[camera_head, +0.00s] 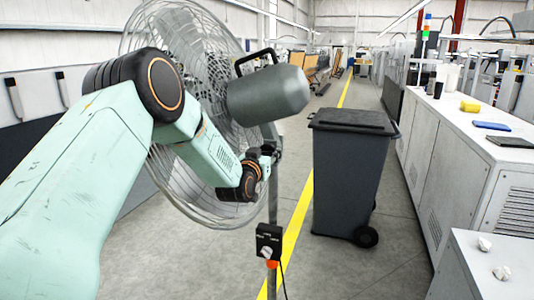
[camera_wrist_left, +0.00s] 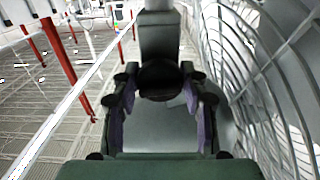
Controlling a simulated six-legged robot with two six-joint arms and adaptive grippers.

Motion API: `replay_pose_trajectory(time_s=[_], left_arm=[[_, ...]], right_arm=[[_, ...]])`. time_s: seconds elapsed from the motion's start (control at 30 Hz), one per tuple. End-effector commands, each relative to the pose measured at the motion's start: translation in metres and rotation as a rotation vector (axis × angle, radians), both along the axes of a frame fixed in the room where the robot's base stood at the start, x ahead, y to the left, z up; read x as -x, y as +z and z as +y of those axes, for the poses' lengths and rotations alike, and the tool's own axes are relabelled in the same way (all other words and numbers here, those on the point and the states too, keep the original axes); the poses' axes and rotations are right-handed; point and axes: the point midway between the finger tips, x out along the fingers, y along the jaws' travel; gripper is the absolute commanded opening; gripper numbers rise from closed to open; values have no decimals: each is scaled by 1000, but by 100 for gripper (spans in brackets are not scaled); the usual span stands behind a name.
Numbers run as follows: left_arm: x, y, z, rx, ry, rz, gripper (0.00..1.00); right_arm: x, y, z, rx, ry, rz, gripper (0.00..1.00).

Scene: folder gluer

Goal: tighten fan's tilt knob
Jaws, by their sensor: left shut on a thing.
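The large fan (camera_head: 190,60) stands at the left centre of the head view, with a wire cage, a grey motor housing (camera_head: 268,95) and a pole (camera_head: 273,200). My left arm reaches in front of the cage. My left gripper (camera_head: 268,156) is beside the pole, below the motor housing. In the left wrist view a dark round tilt knob (camera_wrist_left: 160,82) sits between the two purple-padded fingers of the left gripper (camera_wrist_left: 160,98), which is shut on it. The knob is hidden in the head view. My right gripper is not in view.
A control box (camera_head: 269,242) with a white dial is on the pole, with a cable hanging below. A dark wheeled bin (camera_head: 350,170) stands right of the fan. A long pale cabinet (camera_head: 445,150) lines the right.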

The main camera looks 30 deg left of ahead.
Motion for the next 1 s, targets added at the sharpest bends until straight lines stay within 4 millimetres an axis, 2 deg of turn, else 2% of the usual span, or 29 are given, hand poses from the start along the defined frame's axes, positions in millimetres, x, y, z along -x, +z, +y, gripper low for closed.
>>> replay_pose_trajectory(time_s=[0.03,0.27,0.6,0.93,0.97,1.0], left_arm=[[0,0,0,0,0,0,30],[0,0,0,0,0,0,12],[0,1,1,-142,0,34,12],[0,0,1,-159,0,37,12],[0,0,1,-159,0,36,46],[0,0,1,-159,0,37,50]], right_arm=[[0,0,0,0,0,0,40],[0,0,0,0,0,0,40],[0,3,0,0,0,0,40],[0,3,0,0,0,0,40],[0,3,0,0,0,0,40],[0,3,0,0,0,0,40]])
